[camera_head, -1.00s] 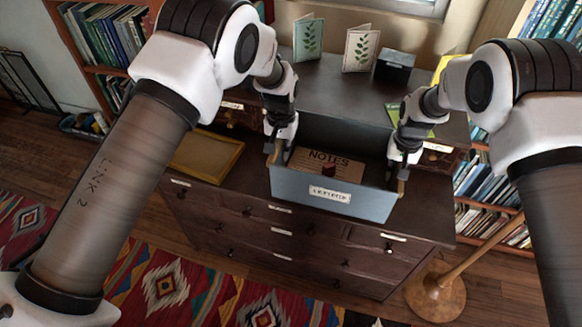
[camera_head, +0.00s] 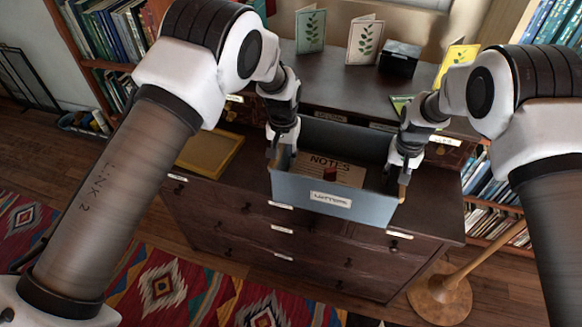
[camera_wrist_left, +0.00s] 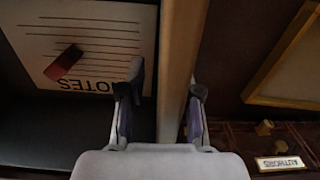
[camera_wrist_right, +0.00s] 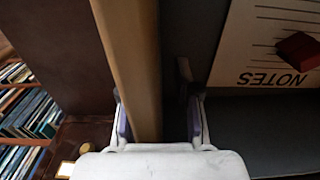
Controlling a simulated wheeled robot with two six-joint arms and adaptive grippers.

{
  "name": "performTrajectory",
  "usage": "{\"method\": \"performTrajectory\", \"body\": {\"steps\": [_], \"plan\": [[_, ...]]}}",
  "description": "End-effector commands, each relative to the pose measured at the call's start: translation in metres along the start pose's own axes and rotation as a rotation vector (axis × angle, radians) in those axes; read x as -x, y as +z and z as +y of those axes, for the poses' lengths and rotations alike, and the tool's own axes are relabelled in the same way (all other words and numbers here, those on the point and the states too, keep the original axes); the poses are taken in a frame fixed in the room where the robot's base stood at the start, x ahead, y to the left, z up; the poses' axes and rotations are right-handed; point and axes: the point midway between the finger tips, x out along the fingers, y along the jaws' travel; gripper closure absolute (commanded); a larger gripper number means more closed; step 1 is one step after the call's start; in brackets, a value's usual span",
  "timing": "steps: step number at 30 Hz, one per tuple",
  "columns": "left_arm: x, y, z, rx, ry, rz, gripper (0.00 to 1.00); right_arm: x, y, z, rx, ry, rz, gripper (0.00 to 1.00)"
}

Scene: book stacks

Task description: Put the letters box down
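The letters box (camera_head: 300,190) is a blue-grey, open-topped box with a white label on its front. It is roughly level, at the front of the dark wooden cabinet's top (camera_head: 222,182); I cannot tell whether its underside touches. A NOTES card (camera_head: 345,172) with a small red object (camera_head: 330,174) lies inside. My left gripper (camera_head: 272,152) has its fingers on both sides of the box's left wall; the wall's rim (camera_wrist_left: 174,90) runs between them. My right gripper (camera_head: 397,188) straddles the right wall, whose rim shows in the right wrist view (camera_wrist_right: 138,80). Finger contact is partly hidden.
A yellow-framed tray (camera_head: 208,158) lies left of the box. Behind, the raised shelf (camera_head: 335,85) carries two leaf-print cards (camera_head: 310,30) and a black box (camera_head: 399,60). A lamp base (camera_head: 440,298) stands on the floor at right, near bookshelves (camera_head: 490,205).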

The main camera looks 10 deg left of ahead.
Motion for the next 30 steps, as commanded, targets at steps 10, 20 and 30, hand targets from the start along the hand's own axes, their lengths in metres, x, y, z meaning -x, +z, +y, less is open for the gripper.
{"method": "performTrajectory", "body": {"steps": [10,20,30], "plan": [[0.02,-0.001,-0.001,0.0,-0.001,0.004,0.67,0.0,0.001,0.001,0.0,0.001,-0.002,0.69],[0.1,0.0,0.0,0.001,0.0,0.004,0.67,-0.001,0.001,0.001,0.0,0.001,-0.003,0.69],[0.121,0.001,0.0,0.0,0.0,0.0,0.67,0.021,0.0,0.002,0.0,0.002,0.0,0.69]]}}
